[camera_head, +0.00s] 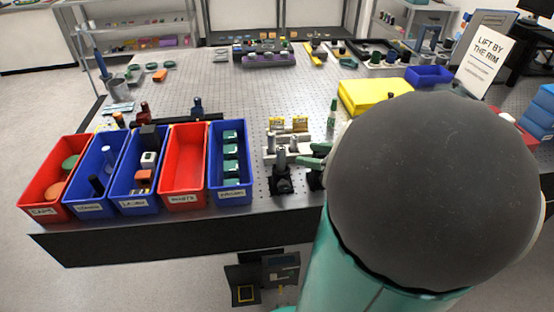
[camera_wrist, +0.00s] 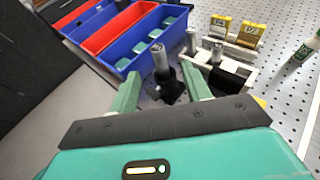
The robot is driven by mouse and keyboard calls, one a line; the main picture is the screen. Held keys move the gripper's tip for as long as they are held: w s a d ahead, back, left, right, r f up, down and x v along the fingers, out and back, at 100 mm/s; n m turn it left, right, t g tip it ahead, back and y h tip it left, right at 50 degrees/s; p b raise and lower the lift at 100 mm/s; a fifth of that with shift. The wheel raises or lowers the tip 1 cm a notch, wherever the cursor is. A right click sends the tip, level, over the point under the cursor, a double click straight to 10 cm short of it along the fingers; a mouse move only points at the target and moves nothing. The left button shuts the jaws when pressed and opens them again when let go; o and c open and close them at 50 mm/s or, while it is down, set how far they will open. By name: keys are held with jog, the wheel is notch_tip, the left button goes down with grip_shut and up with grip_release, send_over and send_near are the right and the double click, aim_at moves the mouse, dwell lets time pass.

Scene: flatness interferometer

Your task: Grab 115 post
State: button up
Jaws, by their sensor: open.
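A silver post (camera_wrist: 157,56) stands upright in a black holder (camera_wrist: 172,88), between and just beyond my fingers in the wrist view. In the head view this post (camera_head: 281,157) stands near the table's front edge, left of my fingers. My gripper (camera_wrist: 160,72) is open and empty, its two green fingers spread either side of the post with no visible contact. In the head view my gripper (camera_head: 313,155) is partly hidden by my arm. Two more silver posts stand at a white rack (camera_wrist: 236,53) behind, beneath two yellow labels (camera_wrist: 221,25) whose numbers I cannot read surely.
Blue and red bins (camera_head: 230,187) stand left of the posts along the table's front edge. A green-white bottle (camera_head: 332,114) stands behind the rack at right. A yellow box (camera_head: 372,95) lies farther back. The perforated tabletop (camera_head: 230,95) is mostly clear in the middle.

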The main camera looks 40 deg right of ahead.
aim_at(280, 149)
jog(key=x, duration=1.1)
jog(key=shift+w+a+f, duration=0.25)
jog(key=shift+f, duration=0.1)
grip_shut()
